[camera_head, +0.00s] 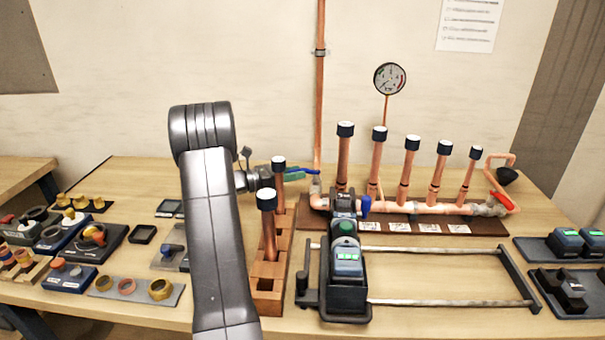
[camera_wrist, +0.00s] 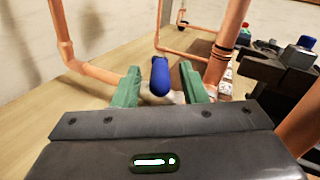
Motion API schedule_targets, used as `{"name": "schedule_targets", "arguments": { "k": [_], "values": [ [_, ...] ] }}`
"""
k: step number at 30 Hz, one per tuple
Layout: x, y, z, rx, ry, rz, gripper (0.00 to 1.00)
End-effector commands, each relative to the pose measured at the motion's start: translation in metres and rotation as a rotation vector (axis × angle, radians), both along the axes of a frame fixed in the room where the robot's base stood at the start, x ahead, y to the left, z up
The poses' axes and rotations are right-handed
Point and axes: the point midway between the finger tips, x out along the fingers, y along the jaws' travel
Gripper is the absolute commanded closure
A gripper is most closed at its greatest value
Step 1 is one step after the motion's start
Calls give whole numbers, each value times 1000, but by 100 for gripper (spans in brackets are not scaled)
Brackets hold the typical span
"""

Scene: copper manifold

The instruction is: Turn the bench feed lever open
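The bench feed lever has a blue handle (camera_head: 298,169) at the left end of the copper manifold, near the foot of the vertical wall pipe. In the wrist view the blue handle (camera_wrist: 160,76) points toward the camera, between my two green fingertips. My gripper (camera_head: 293,174) is open around the handle, and its fingertips also show in the wrist view (camera_wrist: 161,88). A gap shows on each side of the handle, so neither finger appears to touch it. The valve body under the handle is mostly hidden.
The manifold (camera_head: 430,208) carries several capped upright pipes, with a red lever (camera_head: 503,202) at its right end. A wooden rack (camera_head: 268,284) with capped pipes stands beside my arm. A black tool (camera_head: 347,265) sits on a rail frame. Fittings trays lie at left.

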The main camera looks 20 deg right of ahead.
Motion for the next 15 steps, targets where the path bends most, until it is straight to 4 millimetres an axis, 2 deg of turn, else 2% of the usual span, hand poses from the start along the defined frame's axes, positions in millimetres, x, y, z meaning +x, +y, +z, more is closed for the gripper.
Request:
{"name": "schedule_targets", "arguments": {
  "k": [3,9,15],
  "values": [
    [1,31,-2,0,-1,5,61],
    [1,74,-2,1,0,5,61],
    [1,99,-1,0,1,1,61]
  ]
}}
